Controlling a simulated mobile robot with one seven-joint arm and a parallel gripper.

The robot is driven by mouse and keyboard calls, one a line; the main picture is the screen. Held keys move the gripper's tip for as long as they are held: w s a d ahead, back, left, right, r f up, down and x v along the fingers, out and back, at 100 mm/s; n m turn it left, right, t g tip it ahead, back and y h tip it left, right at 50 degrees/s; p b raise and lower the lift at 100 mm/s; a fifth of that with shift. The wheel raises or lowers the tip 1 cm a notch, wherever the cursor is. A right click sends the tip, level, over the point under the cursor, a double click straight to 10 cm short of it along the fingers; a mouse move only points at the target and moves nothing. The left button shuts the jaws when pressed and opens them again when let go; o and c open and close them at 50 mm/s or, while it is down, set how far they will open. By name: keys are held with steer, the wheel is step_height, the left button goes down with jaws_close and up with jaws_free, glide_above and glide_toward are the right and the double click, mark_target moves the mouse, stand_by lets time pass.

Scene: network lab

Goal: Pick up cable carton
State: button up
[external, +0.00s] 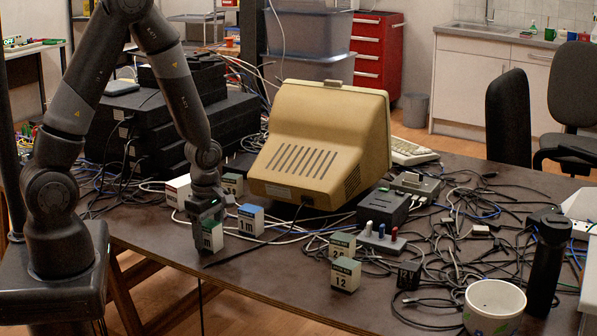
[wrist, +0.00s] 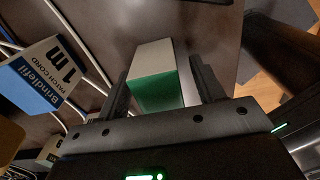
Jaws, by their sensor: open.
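A small cable carton (external: 213,237), white and green, stands near the front edge of the table, partly hidden under my gripper. In the wrist view, the carton (wrist: 157,78) shows a pale top part and a green face. My gripper (external: 207,222) points down over it. In the wrist view, my gripper (wrist: 163,84) is open, with one finger on each side of the carton. I cannot tell whether either finger touches it. A blue and white carton marked 1m (external: 250,220) stands just to the right; it also shows at left in the wrist view (wrist: 45,76).
More small cartons stand nearby (external: 232,184), (external: 177,191), and two green-and-white ones (external: 342,246), (external: 345,275) stand to the right. A beige monitor (external: 315,145) is behind. Loose cables (external: 440,260) cover the right side, near a cup (external: 493,306).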

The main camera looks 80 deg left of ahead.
steer(key=shift+f, duration=0.1)
steer(key=c, duration=1.1)
steer(key=shift+r, duration=0.2)
